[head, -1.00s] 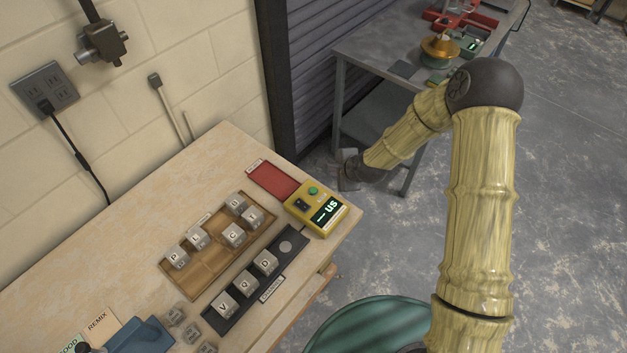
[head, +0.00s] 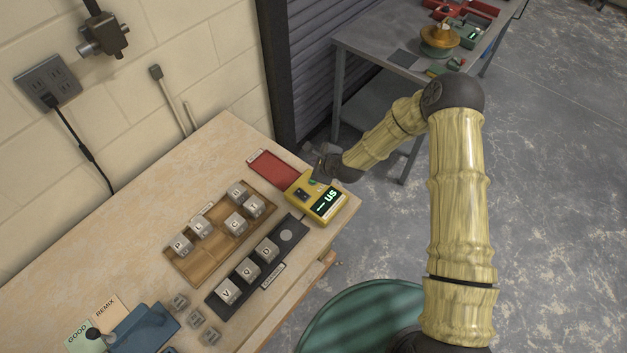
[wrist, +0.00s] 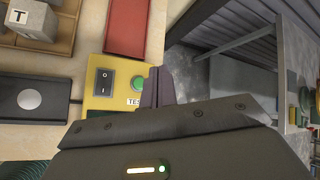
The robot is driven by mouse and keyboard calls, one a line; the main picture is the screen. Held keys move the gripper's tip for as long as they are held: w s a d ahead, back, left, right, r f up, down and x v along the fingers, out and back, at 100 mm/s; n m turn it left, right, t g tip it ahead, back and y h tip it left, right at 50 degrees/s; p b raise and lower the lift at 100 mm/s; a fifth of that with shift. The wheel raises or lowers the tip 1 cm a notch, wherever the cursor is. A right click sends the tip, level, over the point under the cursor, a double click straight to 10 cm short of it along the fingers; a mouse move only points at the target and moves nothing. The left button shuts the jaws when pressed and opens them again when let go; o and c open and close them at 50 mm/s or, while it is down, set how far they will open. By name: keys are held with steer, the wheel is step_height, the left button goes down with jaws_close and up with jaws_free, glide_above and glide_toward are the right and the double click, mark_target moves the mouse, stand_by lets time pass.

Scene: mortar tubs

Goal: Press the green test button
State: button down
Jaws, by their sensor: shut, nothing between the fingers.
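The yellow test box (head: 310,204) sits at the right end of the bench, its lit display reading "US". In the wrist view, the box (wrist: 98,104) shows a black rocker switch (wrist: 103,82) and the green test button (wrist: 137,83) above a partly covered "TES" label. My gripper (head: 319,173) is at the far edge of the box, over the button area, and largely hides the button in the head view. In the wrist view, my shut, empty fingers (wrist: 157,84) appear just right of the button. I cannot tell whether they touch it.
A wooden tray (head: 192,262) with lettered cubes and a black rack (head: 236,302) with more cubes stand to the left. A grey metal table (head: 375,58) stands at the back.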

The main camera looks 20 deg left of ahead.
steer(key=b, duration=0.3)
glide_above(316, 183)
step_height(316, 183, down, 6)
steer(key=shift+s+a+r, duration=0.1)
steer(key=shift+r, duration=0.05)
steer(key=shift+f+b, duration=0.6)
stand_by(1.3)
steer(key=shift+f, duration=0.25)
steer(key=shift+f+b, duration=0.2)
steer(key=shift+b, duration=0.25)
steer(key=shift+s, duration=0.1)
